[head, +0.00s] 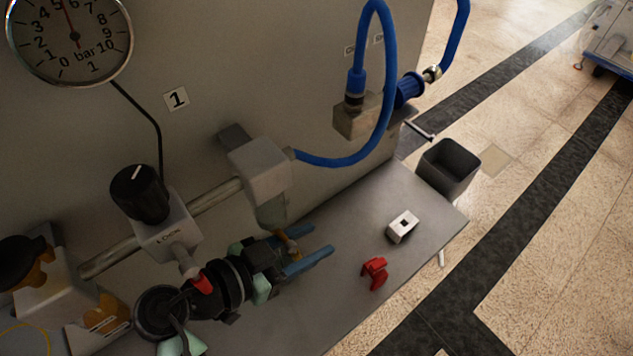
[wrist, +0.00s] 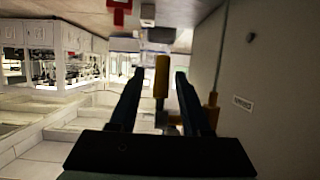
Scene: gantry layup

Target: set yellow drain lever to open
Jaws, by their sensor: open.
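The yellow drain lever (wrist: 161,76) shows upright in the wrist view, between my two fingers, with a gap on each side. In the head view, only a small yellow part of the lever (head: 291,244) shows below the clear bowl of a grey filter block (head: 260,165). My gripper (head: 318,251) is open, its blue-grey fingers at the lever below the bowl. In the wrist view, the fingers of my gripper (wrist: 160,73) stand apart on either side of the lever. I cannot tell the lever's exact setting.
A grey shelf (head: 340,300) carries a red clip (head: 374,272) and a white block (head: 402,226). A black knob (head: 139,193) tops the regulator at left, below a gauge (head: 69,36). A blue hose (head: 340,162) loops right of the filter. A dark bin (head: 448,168) stands beyond.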

